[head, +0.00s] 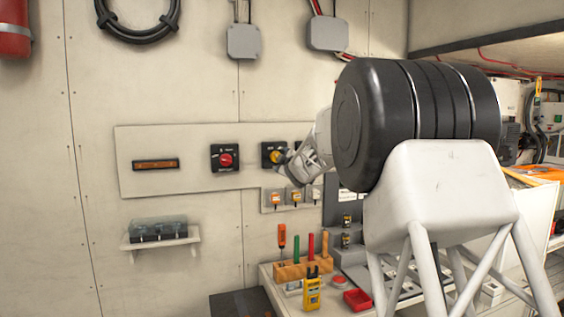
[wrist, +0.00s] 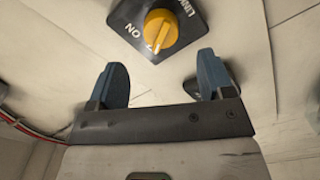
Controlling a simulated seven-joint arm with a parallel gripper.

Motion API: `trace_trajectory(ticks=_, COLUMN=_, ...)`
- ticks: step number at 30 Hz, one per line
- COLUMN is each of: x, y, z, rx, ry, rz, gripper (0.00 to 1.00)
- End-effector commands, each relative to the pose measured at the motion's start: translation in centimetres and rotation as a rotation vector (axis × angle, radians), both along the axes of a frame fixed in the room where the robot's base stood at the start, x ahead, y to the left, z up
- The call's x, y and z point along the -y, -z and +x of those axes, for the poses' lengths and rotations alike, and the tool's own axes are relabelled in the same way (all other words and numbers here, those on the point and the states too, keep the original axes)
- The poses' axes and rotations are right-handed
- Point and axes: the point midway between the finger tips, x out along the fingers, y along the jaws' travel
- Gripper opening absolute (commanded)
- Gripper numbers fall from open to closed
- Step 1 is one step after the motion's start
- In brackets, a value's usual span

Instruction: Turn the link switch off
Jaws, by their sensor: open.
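The link switch is a yellow rotary knob (wrist: 161,29) on a dark plate (wrist: 184,14) lettered LINK and ON. A pale pointer line on the knob runs toward its lower edge in the wrist view; I cannot tell for certain which setting it marks. In the head view the yellow knob (head: 275,157) sits on the wall panel, with its plate partly hidden by my gripper (head: 289,163). In the wrist view my gripper (wrist: 161,68) is open and empty. Its two blue fingers are apart, and the knob shows beyond the gap between them, apart from both.
A red rotary switch (head: 226,160) sits left of the yellow one on the panel (head: 195,180). Several small orange switches (head: 276,198) are just below. A bench with a tool rack (head: 303,269) and yellow meter (head: 312,293) stands lower. A small shelf (head: 160,242) is at left.

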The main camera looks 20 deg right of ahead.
Motion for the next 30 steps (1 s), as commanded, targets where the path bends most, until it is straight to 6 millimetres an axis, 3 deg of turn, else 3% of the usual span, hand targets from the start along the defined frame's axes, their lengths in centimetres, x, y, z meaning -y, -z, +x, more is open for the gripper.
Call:
trace_trajectory(ticks=23, x=0.0, y=0.0, z=-0.9, rx=-0.002, ry=0.001, rz=0.002, gripper=0.74)
trace_trajectory(ticks=30, x=-0.8, y=-0.1, z=-2.8, rx=-0.042, ry=0.028, rz=0.043, gripper=0.74)
